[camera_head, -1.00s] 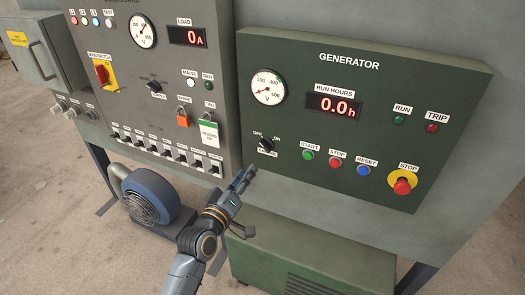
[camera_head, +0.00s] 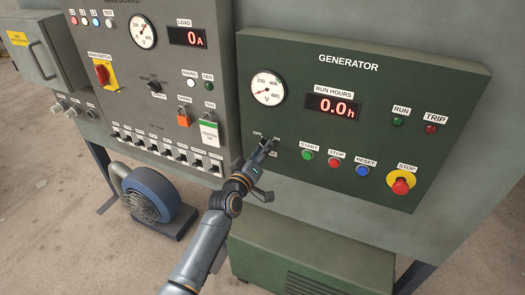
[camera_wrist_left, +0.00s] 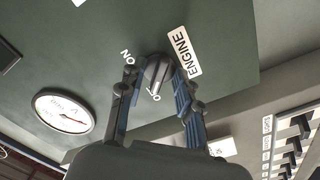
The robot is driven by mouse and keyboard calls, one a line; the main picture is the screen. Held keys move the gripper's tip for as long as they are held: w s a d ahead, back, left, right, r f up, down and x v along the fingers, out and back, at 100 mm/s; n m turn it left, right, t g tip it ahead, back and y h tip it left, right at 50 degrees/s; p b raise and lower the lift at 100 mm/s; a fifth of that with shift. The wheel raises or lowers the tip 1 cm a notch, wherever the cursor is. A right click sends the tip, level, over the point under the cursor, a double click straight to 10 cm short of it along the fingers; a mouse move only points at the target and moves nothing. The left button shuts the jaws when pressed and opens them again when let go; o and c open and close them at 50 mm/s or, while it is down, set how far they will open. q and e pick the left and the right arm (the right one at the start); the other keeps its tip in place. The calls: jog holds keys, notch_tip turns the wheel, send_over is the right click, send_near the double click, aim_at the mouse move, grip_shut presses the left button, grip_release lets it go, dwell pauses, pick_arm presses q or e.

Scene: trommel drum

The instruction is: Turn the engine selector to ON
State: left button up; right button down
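The engine selector is a dark knob on the green generator panel (camera_head: 450,75); in the head view my left gripper (camera_head: 268,143) mostly covers it. The knob's long handle appears to lie toward OFF. My left gripper (camera_wrist_left: 154,75) is open, one finger on each side of the knob; whether the fingers touch it is unclear. My right gripper is out of view.
Close right of the selector are the green START (camera_head: 307,154), red STOP (camera_head: 333,162) and blue RESET (camera_head: 363,170) buttons. A red emergency stop (camera_head: 400,186) sits farther right. The grey panel with switches (camera_head: 170,100) is to the left. A blue blower (camera_head: 150,195) stands below.

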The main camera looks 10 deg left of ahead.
pick_arm(q)
jog(key=shift+c, duration=0.4)
grip_shut()
jog(key=shift+a+m, duration=0.15)
jog(key=shift+m, duration=8.75)
